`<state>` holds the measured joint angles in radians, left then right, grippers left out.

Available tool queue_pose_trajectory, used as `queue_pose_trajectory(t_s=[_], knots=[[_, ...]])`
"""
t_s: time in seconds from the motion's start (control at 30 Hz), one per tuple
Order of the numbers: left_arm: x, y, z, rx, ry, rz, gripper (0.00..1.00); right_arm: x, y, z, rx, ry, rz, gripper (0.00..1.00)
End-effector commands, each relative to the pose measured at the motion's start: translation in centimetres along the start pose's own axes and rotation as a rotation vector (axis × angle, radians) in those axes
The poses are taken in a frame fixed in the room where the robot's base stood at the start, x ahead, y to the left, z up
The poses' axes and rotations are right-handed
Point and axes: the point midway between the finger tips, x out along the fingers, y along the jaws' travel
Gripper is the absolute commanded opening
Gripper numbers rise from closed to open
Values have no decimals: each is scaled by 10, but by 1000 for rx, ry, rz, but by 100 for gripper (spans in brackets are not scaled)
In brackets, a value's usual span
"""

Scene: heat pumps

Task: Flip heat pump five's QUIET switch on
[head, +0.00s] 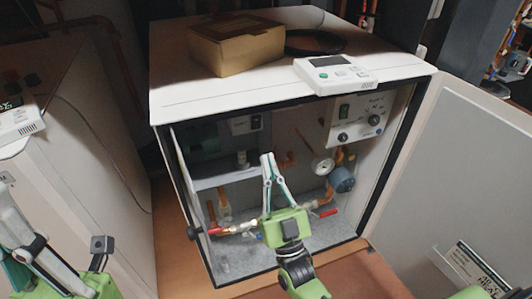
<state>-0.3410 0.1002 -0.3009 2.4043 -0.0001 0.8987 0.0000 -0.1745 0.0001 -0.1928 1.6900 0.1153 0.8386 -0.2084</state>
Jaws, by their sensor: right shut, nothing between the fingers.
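A white heat pump cabinet (170,150) stands open in the middle of the head view. My left gripper (14,225) is at the lower left edge, partly cut off.
A cardboard box (236,46), a black round item (315,42) and a white controller (336,74) lie on top. The open door (460,150) stands at right. Pipes, a gauge (322,166) and a red-handled valve (222,231) fill the interior. Another cabinet (70,130) is at left.

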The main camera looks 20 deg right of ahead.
Motion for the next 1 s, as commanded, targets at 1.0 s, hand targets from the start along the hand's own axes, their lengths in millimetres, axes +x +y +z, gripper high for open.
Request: queue_pose_trajectory(t_s=[1.0], knots=[[3,0,1,0,-11,-2,0,-73,0,10,0,0,-1,0]])
